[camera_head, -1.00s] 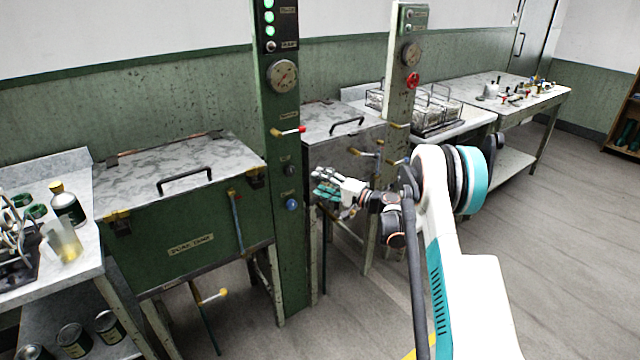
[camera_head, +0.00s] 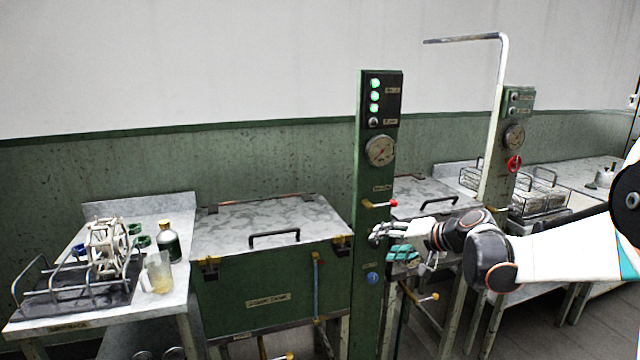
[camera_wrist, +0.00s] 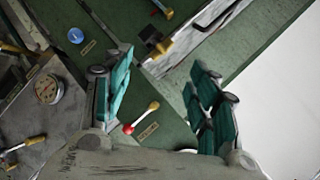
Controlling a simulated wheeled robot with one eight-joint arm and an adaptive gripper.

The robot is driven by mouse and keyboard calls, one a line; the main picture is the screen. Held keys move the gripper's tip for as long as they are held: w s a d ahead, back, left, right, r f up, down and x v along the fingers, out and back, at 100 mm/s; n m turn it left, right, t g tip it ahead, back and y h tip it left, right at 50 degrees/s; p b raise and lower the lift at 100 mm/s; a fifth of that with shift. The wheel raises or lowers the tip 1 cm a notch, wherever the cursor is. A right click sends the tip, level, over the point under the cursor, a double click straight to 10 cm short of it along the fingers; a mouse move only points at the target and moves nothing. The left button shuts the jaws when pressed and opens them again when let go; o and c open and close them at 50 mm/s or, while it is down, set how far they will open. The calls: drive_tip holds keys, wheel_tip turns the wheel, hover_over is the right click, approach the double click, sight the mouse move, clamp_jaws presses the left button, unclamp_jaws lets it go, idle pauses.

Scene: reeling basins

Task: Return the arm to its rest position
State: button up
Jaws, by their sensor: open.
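My arm reaches in from the right side of the head view. My gripper (camera_head: 392,246) is in front of the green control column (camera_head: 368,300), near the lever with the red knob (camera_head: 380,204). In the wrist view my gripper (camera_wrist: 165,100) has its two teal-padded fingers spread apart with nothing between them. The red-knobbed lever (camera_wrist: 141,117) shows beyond the fingers in that view. I cannot tell whether any finger touches the column.
A green basin with a closed grey lid (camera_head: 270,222) stands left of the column. A second basin lid (camera_head: 425,195) lies behind my gripper. A second column (camera_head: 497,190) with a tall bent pipe stands right. A left table (camera_head: 60,318) holds a reel, a bottle and a jug.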

drive_tip(key=s+a+r+n+g+h, duration=0.1)
drive_tip(key=s+a+r+h, duration=0.15)
drive_tip(key=s, duration=0.85)
drive_tip(key=s+d+f+n+h, duration=0.1)
drive_tip(key=s+d+f+h, duration=0.1)
drive_tip(key=s, duration=1.1)
drive_tip(key=s+d+f+n+g+h, duration=0.1)
drive_tip(key=s+d+f+n+h, duration=0.1)
drive_tip(key=s, duration=1.1)
drive_tip(key=shift+s+d+f+n+h, duration=0.2)
drive_tip(key=shift+d+n+h, duration=0.15)
drive_tip(key=shift+h, duration=0.3)
